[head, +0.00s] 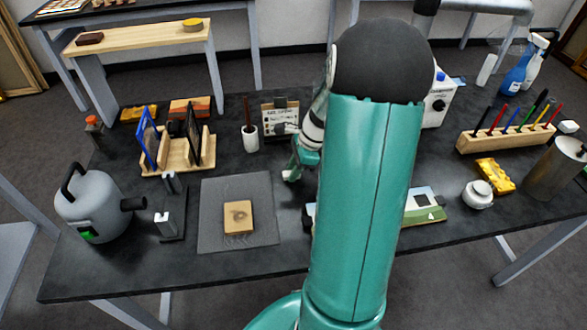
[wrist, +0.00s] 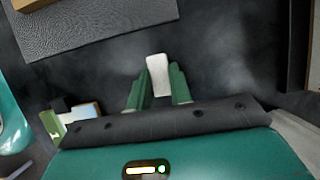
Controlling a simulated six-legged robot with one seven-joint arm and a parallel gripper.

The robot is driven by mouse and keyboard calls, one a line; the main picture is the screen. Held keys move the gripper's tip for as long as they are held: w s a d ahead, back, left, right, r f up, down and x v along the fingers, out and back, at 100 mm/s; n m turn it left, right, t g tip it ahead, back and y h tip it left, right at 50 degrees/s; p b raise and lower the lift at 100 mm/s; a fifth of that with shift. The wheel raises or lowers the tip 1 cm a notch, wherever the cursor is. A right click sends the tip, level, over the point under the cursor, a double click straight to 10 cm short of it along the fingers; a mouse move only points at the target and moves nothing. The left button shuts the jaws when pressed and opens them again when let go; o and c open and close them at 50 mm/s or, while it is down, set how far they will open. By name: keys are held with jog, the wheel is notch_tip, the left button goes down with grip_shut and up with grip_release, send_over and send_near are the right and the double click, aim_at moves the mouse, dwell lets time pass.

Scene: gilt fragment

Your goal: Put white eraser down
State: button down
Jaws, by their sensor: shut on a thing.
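The white eraser (wrist: 158,74) shows in the wrist view as a small white block between the green fingers of my gripper (wrist: 158,88). The gripper is shut on it, and its far end sticks out past the fingertips. Dark tabletop lies beyond it; I cannot tell whether the eraser touches the table. In the head view my gripper (head: 292,173) is right of the grey mat, partly hidden behind my teal arm.
A grey mat (head: 208,222) with a tan block (head: 238,217) lies left of my gripper. A white cup (head: 248,138) and a card stand (head: 281,118) are behind it. A picture board (head: 428,205) lies to the right, partly behind my arm. Bare dark table shows between mat and arm.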

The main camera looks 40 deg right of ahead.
jog(key=shift+f, duration=0.1)
jog(key=c, duration=1.3)
grip_release()
jog(key=shift+o, duration=0.2)
jog(key=v, duration=1.2)
jog(key=w+a+r+n+h, duration=0.1)
jog(key=a+r+n, duration=0.45)
jog(key=a, duration=0.45)
jog(key=s+a+r+n+t+h, duration=0.1)
jog(key=s+a+n, duration=0.3)
jog(key=a+n, duration=0.5)
jog(key=s+a+r+n+t+h, duration=0.1)
jog(key=s+a+r+n, duration=0.3)
jog(key=a+n, duration=0.6)
jog(key=shift+s+a+t+h, duration=0.4)
jog(key=shift+a+t, duration=0.1)
jog(key=shift+a, duration=0.7)
